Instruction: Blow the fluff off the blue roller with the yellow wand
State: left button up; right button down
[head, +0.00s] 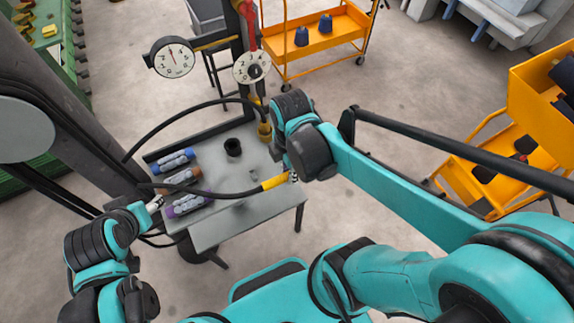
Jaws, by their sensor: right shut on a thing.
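The blue roller (170,161) lies at the back left of the grey table, with pale fluff on it. An orange-brown roller (182,177) and a purple roller (181,208) lie in front of it, also with pale clumps. My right gripper (291,177) is shut on the yellow wand (274,182) above the table's right part. A black tube (228,194) runs left from the wand, passing over the rollers in this view. The wand is apart from the blue roller. My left gripper (155,203) is just left of the purple roller; its fingers are too small to read.
The grey table (222,228) also bears a dark cup (233,147). A post with two dials (172,58) and a black hose (185,115) stands behind it. Orange carts (322,38) stand at the back and right. The table's front is clear.

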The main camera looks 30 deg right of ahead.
jog(key=s+r+p, duration=0.1)
jog(key=r+p, duration=0.2)
jog(key=s+r+p, duration=0.1)
jog(key=r+p, duration=0.1)
jog(key=shift+s, duration=0.3)
jog(key=shift+w, duration=0.1)
dwell(1.0)
